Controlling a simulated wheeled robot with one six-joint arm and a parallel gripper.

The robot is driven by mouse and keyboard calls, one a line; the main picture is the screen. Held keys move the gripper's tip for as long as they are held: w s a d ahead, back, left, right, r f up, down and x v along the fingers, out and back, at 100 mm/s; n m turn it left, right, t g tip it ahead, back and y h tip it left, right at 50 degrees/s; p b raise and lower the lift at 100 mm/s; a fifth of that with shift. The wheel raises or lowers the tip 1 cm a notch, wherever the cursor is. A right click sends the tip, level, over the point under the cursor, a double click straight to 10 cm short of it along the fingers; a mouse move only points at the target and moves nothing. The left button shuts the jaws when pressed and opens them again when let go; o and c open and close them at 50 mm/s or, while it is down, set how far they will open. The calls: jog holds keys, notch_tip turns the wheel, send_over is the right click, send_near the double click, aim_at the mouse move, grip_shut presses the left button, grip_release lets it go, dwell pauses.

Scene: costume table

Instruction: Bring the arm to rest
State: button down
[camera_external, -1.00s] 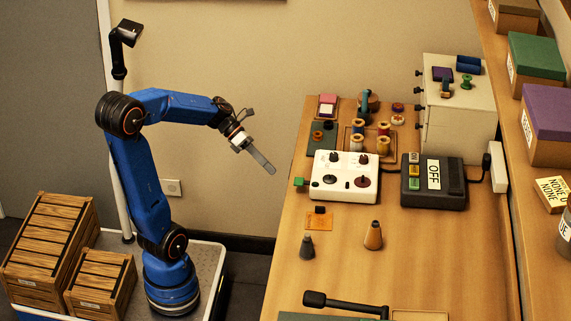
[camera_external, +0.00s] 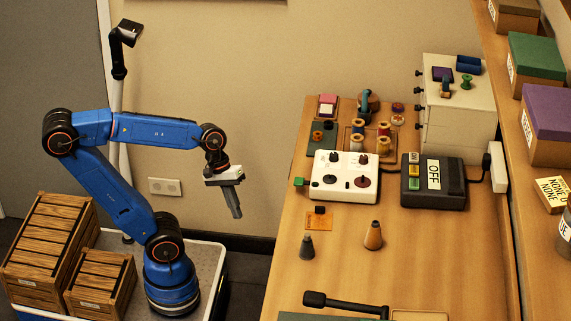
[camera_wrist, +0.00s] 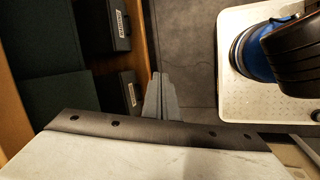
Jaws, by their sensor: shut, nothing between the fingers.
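My blue arm (camera_external: 150,130) stands on its wheeled base, folded back to the left of the table. My gripper (camera_external: 236,212) points down in the external view, past the table's left edge and apart from everything. Its fingers are together with nothing between them. In the wrist view the shut fingers (camera_wrist: 160,98) show above a pale housing, with floor and part of my base beyond.
The wooden table (camera_external: 420,250) is to the right, with a white control box (camera_external: 343,176), a black box marked OFF (camera_external: 433,183) and two cones. Wooden crates (camera_external: 48,250) sit on my base at left. The space between gripper and table is clear.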

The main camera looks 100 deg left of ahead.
jog(key=s+m+y, duration=0.1)
jog(key=m, duration=0.3)
jog(key=s+d+m+y, duration=0.1)
jog(key=m, duration=0.4)
jog(key=s+d+r+m+t, duration=0.1)
jog(key=s+m, duration=0.1)
jog(key=m, duration=0.3)
jog(key=shift+d+y, duration=0.1)
jog(key=shift+y, duration=0.3)
